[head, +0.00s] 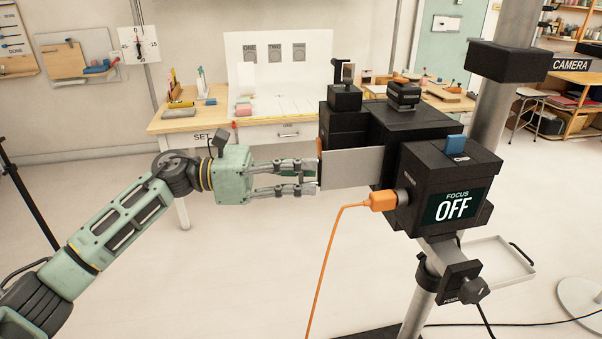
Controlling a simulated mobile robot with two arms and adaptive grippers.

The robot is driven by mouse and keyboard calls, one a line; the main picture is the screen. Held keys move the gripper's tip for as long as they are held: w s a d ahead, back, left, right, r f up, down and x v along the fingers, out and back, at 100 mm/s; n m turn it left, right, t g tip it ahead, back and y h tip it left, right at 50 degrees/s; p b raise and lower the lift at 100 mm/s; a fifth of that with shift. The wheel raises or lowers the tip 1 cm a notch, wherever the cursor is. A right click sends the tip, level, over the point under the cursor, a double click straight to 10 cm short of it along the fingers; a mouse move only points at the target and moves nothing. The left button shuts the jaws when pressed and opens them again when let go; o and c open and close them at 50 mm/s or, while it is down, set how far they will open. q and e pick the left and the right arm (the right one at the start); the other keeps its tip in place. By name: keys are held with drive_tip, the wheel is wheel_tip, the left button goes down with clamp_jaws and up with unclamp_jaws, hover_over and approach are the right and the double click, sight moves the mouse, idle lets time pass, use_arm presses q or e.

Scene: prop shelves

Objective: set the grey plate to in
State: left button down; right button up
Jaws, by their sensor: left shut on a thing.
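The grey plate (352,168) is a flat light-grey panel at the left side of the black camera (405,130). Its right end meets the gap between the camera body and the front box (440,180); much of the plate stands out to the left. How deep its right end sits is hidden. My left gripper (314,176) comes in from the left, level with the plate, and is shut on the plate's left end. A dark edge strip with a little orange shows at the fingertips. My right gripper is not in view.
An orange plug (383,200) with a hanging orange cable (325,250) sits on the front box, just below the plate. The box screen reads FOCUS OFF (454,206). A grey pole (500,100) stands right of the camera. A prop table (200,120) stands behind.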

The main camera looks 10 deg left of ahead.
sight(353, 168)
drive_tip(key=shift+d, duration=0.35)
use_arm(q)
drive_tip(key=shift+w+d, duration=0.1)
drive_tip(key=shift+d, duration=0.15)
drive_tip(key=w+d+b, duration=0.1)
drive_tip(key=d, duration=0.2)
drive_tip(key=w+d+b, duration=0.1)
drive_tip(key=d, duration=0.2)
drive_tip(key=w+d+b, duration=0.2)
drive_tip(key=d, duration=0.1)
drive_tip(key=shift+d, duration=0.3)
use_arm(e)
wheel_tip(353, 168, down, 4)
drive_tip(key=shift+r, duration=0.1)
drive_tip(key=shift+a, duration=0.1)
use_arm(q)
drive_tip(key=c, duration=1.9)
unclamp_jaws()
